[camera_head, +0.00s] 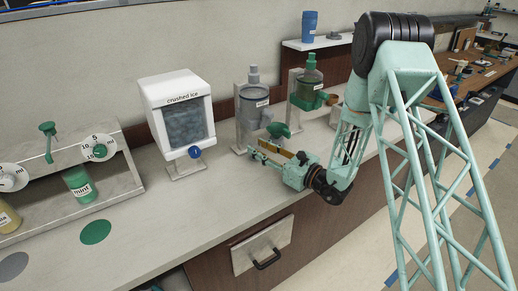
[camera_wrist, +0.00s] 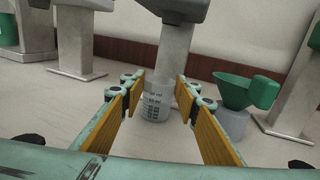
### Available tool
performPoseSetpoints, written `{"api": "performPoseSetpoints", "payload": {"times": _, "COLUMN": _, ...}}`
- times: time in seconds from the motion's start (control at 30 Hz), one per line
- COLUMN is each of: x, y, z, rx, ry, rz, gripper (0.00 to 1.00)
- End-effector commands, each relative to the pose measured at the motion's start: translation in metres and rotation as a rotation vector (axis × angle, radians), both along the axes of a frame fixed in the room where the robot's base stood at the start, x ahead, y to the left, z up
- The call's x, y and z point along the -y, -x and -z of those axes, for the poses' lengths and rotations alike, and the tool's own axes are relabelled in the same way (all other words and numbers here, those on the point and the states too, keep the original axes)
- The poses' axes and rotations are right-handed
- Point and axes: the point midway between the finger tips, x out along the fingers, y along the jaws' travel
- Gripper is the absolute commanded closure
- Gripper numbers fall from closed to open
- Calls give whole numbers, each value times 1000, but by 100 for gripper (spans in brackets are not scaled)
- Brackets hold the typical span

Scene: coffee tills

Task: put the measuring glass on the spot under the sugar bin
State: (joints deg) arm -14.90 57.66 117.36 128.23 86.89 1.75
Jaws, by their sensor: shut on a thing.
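The measuring glass (camera_wrist: 157,100) is a small clear cup with dark scale marks. In the head view my gripper (camera_head: 268,155) is low over the counter, in front of a grey bin (camera_head: 253,112). The glass is not clearly visible there. The grey bin's label is too small to read, so I cannot confirm it is the sugar bin. No spot under it shows clearly.
A green funnel (camera_head: 278,130) stands close beside my gripper; it also shows in the wrist view (camera_wrist: 247,91). A crushed ice dispenser (camera_head: 183,118) is to the left, a green bin (camera_head: 309,92) behind to the right. The counter (camera_head: 195,210) is clear at the front.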

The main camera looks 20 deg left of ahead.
Motion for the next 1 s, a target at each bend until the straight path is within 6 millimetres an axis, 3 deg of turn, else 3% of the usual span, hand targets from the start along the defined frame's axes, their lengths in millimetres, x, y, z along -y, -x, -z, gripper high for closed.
{"api": "performPoseSetpoints", "payload": {"times": 0.17, "x": 0, "y": 0, "z": 0, "rx": 0, "ry": 0, "rz": 0, "gripper": 58}}
{"api": "performPoseSetpoints", "payload": {"times": 0.7, "x": 1, "y": 0, "z": -4, "rx": 0, "ry": 0, "rz": 0, "gripper": 57}}
{"api": "performPoseSetpoints", "payload": {"times": 1.0, "x": 29, "y": 12, "z": -3, "rx": -2, "ry": 0, "rz": 2, "gripper": 57}}
